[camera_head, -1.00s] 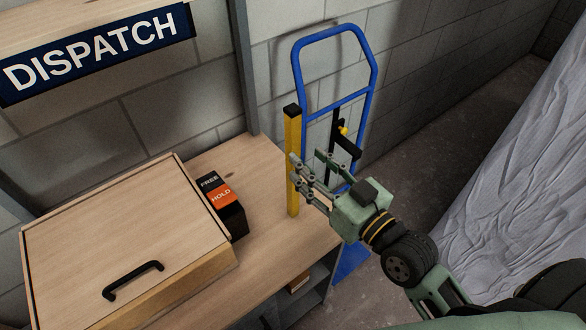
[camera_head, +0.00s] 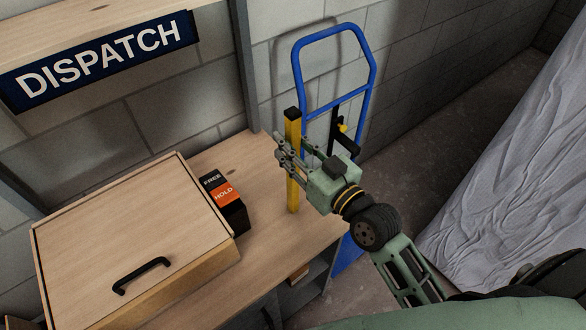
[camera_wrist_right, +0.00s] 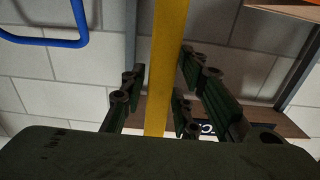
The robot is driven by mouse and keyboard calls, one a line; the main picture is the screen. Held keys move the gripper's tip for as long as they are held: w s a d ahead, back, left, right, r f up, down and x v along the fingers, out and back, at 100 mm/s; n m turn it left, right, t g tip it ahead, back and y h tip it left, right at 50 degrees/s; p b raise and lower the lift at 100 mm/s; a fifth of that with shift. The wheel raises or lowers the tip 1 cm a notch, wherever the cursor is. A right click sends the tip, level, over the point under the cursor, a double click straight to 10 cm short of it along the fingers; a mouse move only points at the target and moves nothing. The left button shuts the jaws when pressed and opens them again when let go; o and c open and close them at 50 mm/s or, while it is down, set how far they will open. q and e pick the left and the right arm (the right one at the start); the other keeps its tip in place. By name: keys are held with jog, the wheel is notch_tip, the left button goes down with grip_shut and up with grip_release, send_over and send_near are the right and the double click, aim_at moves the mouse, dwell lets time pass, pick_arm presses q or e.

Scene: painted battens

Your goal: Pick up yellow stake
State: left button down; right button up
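The yellow stake (camera_head: 292,188) stands upright near the right end of the wooden bench and has a black top end. My right gripper (camera_head: 283,150) is at its upper part, with fingers reaching to either side of it. In the right wrist view the yellow stake (camera_wrist_right: 168,60) runs between the two fingers of the right gripper (camera_wrist_right: 160,75). The fingers are apart, with a visible gap on the left side; the right finger is close to the stake or touching it. My left gripper is not in view.
A black block with FREE and HOLD labels (camera_head: 224,194) and a wooden box with a black handle (camera_head: 130,225) stand left of the stake on the bench (camera_head: 262,165). A blue hand truck (camera_head: 372,70) stands behind it. A DISPATCH sign (camera_head: 100,60) hangs on the wall.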

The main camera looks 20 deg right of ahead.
grip_shut()
jog(key=shift+r, duration=0.2)
